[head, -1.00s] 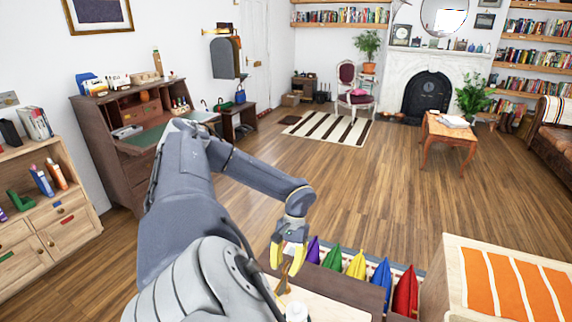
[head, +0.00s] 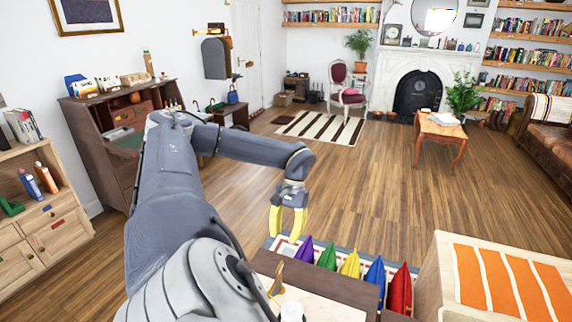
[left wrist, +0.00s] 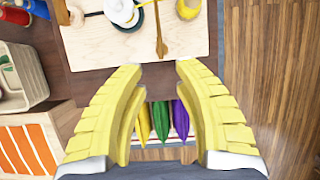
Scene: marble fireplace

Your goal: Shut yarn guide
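The part I take for the yarn guide is a thin golden-brown piece (head: 277,278) standing at the left end of a pale board (head: 318,306) in the head view. In the left wrist view the same golden-brown piece (left wrist: 160,38) lies along the board (left wrist: 90,48), beyond my fingertips. I cannot tell whether it is open or shut. My left gripper (head: 287,236) is open and empty above and beyond it, with clear space between its yellow fingers. The left wrist view also shows these fingers (left wrist: 160,68) wide apart. My right gripper is in neither view.
White and dark-green round items (left wrist: 122,12) sit on the board near the golden-brown piece. Several coloured pouches (head: 350,264) stand along the brown table's far edge. A crate with an orange striped cloth (head: 510,280) stands at right.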

